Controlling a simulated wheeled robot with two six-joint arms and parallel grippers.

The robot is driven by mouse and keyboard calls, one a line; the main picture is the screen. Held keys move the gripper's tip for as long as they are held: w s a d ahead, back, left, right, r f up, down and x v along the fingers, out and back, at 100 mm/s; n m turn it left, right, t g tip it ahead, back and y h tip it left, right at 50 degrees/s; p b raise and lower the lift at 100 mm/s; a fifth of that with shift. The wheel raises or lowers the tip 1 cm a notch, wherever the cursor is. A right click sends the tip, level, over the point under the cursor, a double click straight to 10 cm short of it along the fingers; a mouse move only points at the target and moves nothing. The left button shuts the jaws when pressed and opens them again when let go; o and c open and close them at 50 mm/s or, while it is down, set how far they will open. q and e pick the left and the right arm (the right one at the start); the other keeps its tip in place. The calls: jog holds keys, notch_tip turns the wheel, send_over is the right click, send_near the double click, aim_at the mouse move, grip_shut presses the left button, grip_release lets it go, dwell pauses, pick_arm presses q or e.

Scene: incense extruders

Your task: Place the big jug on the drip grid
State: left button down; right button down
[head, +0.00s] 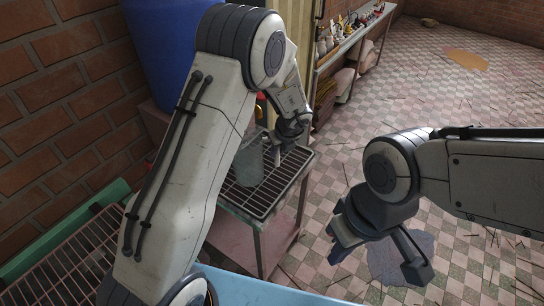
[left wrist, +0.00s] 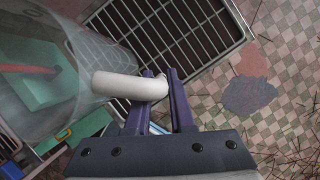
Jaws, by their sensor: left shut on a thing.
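The big jug (head: 249,162) is a clear, greyish vessel. In the head view it is upright over the black drip grid (head: 262,204), towards its left side. I cannot tell whether its base touches the bars. My left gripper (head: 286,140) is shut on the jug's white handle, to the right of the jug body. In the left wrist view the handle (left wrist: 130,86) lies between the purple fingers (left wrist: 162,92), with the clear jug wall (left wrist: 75,50) to the left and the grid (left wrist: 185,35) below. My right gripper (head: 385,252) is open and empty, right of the grid stand.
A blue barrel (head: 165,45) stands behind my left arm against the brick wall. A pink rack (head: 65,262) is at the lower left, and a light blue surface (head: 255,290) at the bottom. A long shelf (head: 345,45) with small items stands farther back. The checkered floor (head: 430,110) is open on the right.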

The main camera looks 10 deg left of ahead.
pick_arm(q)
jog(key=shift+s+a+x, duration=0.1)
jog(key=shift+s+x, duration=0.05)
jog(key=shift+x, duration=0.75)
jog(key=shift+s+a+x, duration=0.1)
jog(key=shift+s+x, duration=0.05)
jog(key=shift+x, duration=0.7)
jog(key=shift+s+x, duration=0.15)
jog(key=shift+x, duration=0.75)
jog(key=shift+f, duration=0.2)
jog(key=shift+f+b, duration=0.15)
jog(key=shift+b, duration=0.15)
jog(key=c, duration=0.8)
grip_release()
jog(key=shift+o, duration=0.2)
